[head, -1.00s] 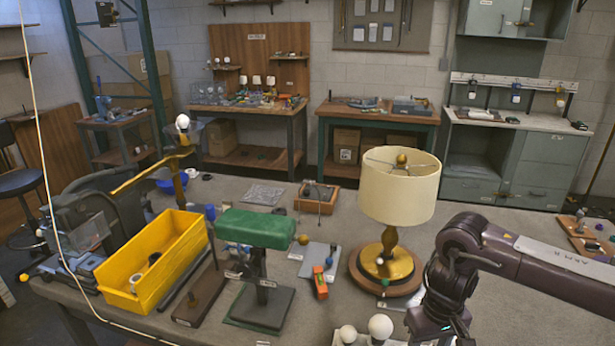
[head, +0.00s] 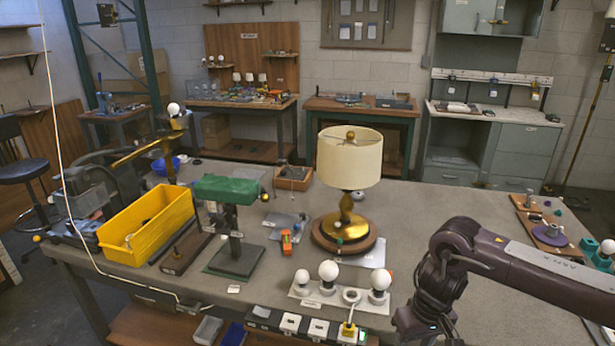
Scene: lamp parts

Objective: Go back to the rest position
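My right arm comes in from the right edge in the head view. Its forearm bends down at the front of the table, and its gripper is cut off or hidden below the wrist at the bottom of the picture. My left arm and gripper are not in view. A lamp with a cream shade (head: 349,157) and brass base (head: 345,226) stands upright on a round wooden plinth (head: 324,240), apart from my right arm. White bulbs (head: 328,270) stand on a light holder plate (head: 312,293) at the table's front edge, left of my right wrist.
A yellow bin (head: 148,228), a stand with a green top (head: 228,189) and an orange tool (head: 286,240) are on the table (head: 440,205) to the left. A board with a purple disc (head: 548,234) lies at the right. The table behind my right arm is clear.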

